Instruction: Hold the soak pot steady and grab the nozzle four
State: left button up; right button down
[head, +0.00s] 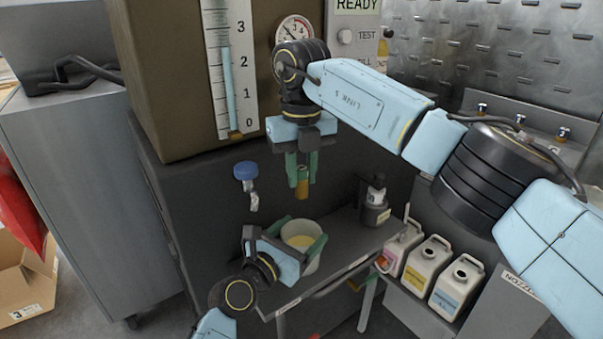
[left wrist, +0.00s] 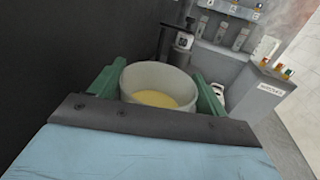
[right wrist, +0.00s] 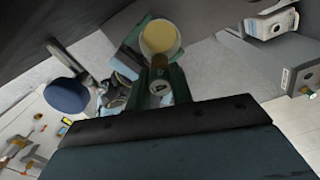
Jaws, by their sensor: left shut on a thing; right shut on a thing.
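The soak pot (head: 301,231) is a pale round pot with yellow liquid inside, upright over the dark shelf. My left gripper (head: 299,239) is shut on it, with green fingers on opposite sides of its wall. The pot (left wrist: 158,78) also shows between both fingers in the left wrist view. My right gripper (head: 302,180) is above the pot, pointing down, shut on a small brass-coloured nozzle (head: 302,189). The nozzle (right wrist: 159,88) shows end-on between the fingers in the right wrist view, with a dark mark too small to read. The pot is below and apart from it.
A blue-capped fitting (head: 246,171) hangs on the dark front, left of my right gripper. A black bottle-like device (head: 376,203) stands on the shelf at right. Several white jugs (head: 427,262) stand lower right. A gauge (head: 294,32) and level scale (head: 230,75) are above.

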pick_arm(q)
jog(key=o, duration=1.1)
